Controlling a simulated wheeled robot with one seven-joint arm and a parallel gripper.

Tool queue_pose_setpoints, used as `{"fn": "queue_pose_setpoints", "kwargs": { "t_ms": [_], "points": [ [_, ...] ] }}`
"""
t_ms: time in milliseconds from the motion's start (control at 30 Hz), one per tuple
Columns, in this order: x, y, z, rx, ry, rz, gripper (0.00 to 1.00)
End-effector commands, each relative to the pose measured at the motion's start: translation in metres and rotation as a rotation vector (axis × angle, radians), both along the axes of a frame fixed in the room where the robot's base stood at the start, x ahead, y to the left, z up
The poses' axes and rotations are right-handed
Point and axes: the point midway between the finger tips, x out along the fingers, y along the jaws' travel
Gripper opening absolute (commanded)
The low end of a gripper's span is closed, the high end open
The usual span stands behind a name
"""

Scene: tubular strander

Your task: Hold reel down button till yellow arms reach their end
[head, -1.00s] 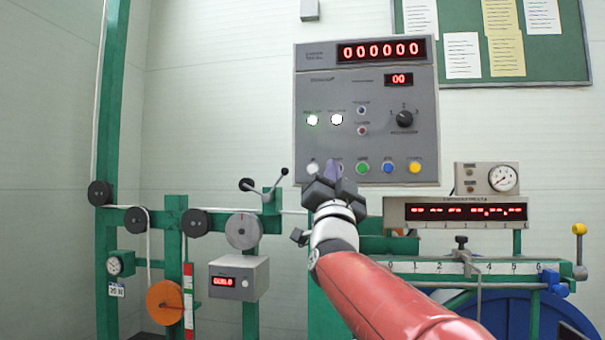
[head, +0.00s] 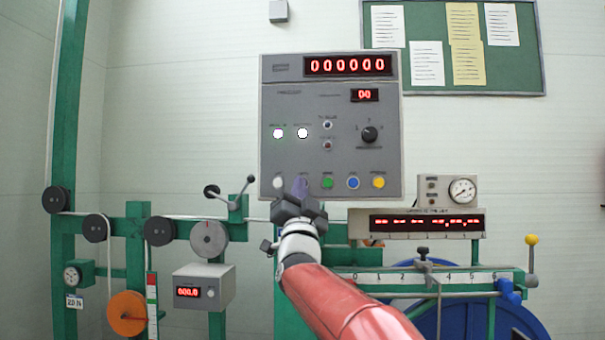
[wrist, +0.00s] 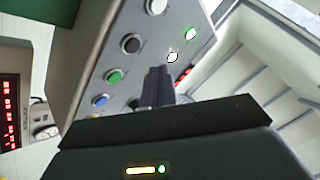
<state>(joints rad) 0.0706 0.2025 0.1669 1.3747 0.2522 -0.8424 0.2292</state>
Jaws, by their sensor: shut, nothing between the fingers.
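The control panel (head: 330,160) on the wall has a bottom row of buttons: white (head: 278,183), green (head: 327,181), blue (head: 353,183) and yellow (head: 379,182). The wrist view also shows a black button (wrist: 130,44) between the white (wrist: 156,6) and green (wrist: 114,76) ones. In the head view my gripper (head: 301,188) covers that spot. My gripper's shut fingers (wrist: 157,84) point at the panel with nothing between them. I cannot tell whether they touch or press the black button. Button labels are unreadable. I cannot make out any yellow arms.
Two lamps (head: 278,133) (head: 302,133) glow on the panel. A red-lit readout box (head: 428,224) and gauge (head: 462,190) stand to its right. Green frames carry black pulleys (head: 160,231) at left. A lever with a yellow knob (head: 532,239) stands at right.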

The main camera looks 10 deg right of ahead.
Motion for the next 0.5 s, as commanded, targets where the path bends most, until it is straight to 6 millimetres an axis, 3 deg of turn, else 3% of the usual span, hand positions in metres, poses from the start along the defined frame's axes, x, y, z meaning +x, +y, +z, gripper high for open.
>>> {"fn": "queue_pose_setpoints", "kwargs": {
  "t_ms": [200, 500],
  "points": [
    [0.02, -0.007, 0.001, 0.001, 0.0, -0.001, 0.0],
    [0.026, -0.008, 0.0, 0.0, -0.001, 0.0, 0.0]
  ]
}}
